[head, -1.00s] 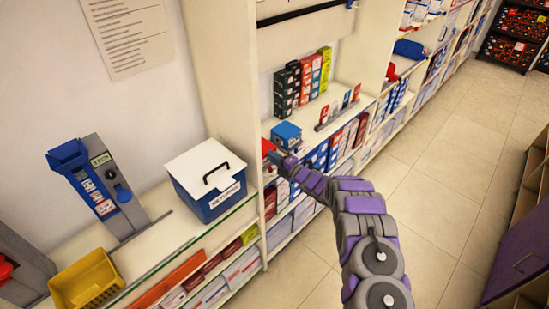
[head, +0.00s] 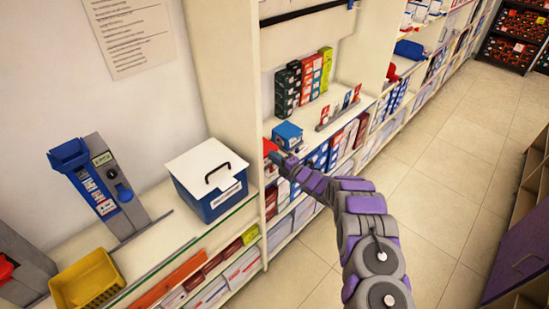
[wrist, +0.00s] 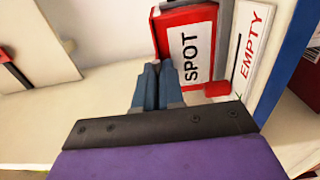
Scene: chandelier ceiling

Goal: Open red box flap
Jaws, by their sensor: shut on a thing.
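The red box (wrist: 186,50) with a white label reading "SPOT" stands on the shelf just beyond my gripper in the wrist view. In the head view a small part of the red box (head: 269,148) shows behind the arm's end. My gripper (wrist: 159,66) has its two blue-grey fingers close together at the box's left lower side, by the label's edge. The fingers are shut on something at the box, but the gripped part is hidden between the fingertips. A red tab (wrist: 217,89) sticks out at the box's lower right.
A blue box (head: 287,134) stands right beside the red one; its white label (wrist: 248,50) reads "EMPTY". A shelf upright (head: 222,90) is close on the left. Small cartons (head: 303,78) stand behind. The floor (head: 430,180) at right is clear.

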